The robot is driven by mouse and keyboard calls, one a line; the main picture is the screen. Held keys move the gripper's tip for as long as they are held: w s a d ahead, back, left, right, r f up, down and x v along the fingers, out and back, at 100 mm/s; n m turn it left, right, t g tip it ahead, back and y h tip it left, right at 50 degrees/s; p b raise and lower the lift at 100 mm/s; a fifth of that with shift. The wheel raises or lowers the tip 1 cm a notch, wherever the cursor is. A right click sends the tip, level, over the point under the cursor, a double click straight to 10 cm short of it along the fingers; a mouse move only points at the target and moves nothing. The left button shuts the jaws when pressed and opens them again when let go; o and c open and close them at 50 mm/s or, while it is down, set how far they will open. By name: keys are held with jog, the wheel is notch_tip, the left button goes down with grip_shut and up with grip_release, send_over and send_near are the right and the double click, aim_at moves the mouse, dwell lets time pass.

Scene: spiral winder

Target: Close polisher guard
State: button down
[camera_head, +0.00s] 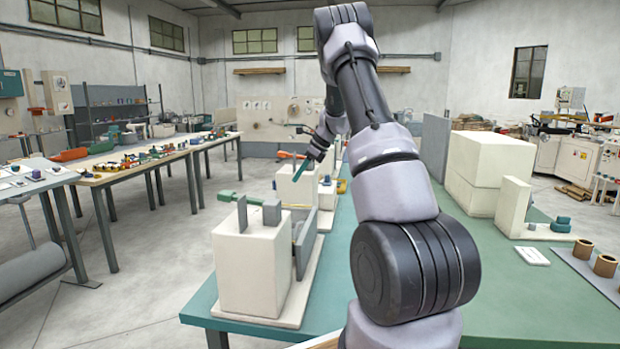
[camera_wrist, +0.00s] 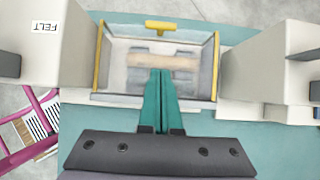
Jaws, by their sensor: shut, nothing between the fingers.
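In the wrist view, the polisher's clear guard (camera_wrist: 200,50) has yellow side bars and a yellow handle (camera_wrist: 160,26) at its far edge. A blurred tan roller with grey ends shows within the guard's outline. I cannot tell the guard's exact angle. A cream block labelled FELT (camera_wrist: 62,50) stands left of it. My gripper (camera_wrist: 164,72) is shut and empty, its teal fingers pointing toward the guard's near middle, overlapping the roller in the picture. I cannot tell whether they touch. In the head view my gripper (camera_head: 299,172) is over the bench among cream machines; the guard is hard to make out.
A cream machine with a green motor (camera_head: 255,270) stands at the near bench edge. Large cream blocks (camera_head: 485,170) stand to the right of my arm. A pink frame (camera_wrist: 35,130) shows left of the bench.

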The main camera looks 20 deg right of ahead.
jog(key=w+a+f+g+h, duration=0.1)
jog(key=w+a+f+h, duration=0.1)
jog(key=a+f, duration=0.1)
jog(key=w+a+f+g+h, duration=0.2)
jog(key=w+a+f, duration=0.1)
jog(key=a, duration=0.1)
jog(key=w+a+f+g+h, duration=0.1)
jog(key=w+a+f+h, duration=0.1)
jog(key=a+f, duration=0.1)
jog(key=shift+w+a+g+h, duration=0.3)
jog(key=shift+a+h, duration=0.1)
jog(key=shift+a, duration=0.3)
jog(key=shift+w+a+f, duration=0.2)
jog(key=shift+a+f, duration=0.1)
jog(key=shift+f, duration=0.35)
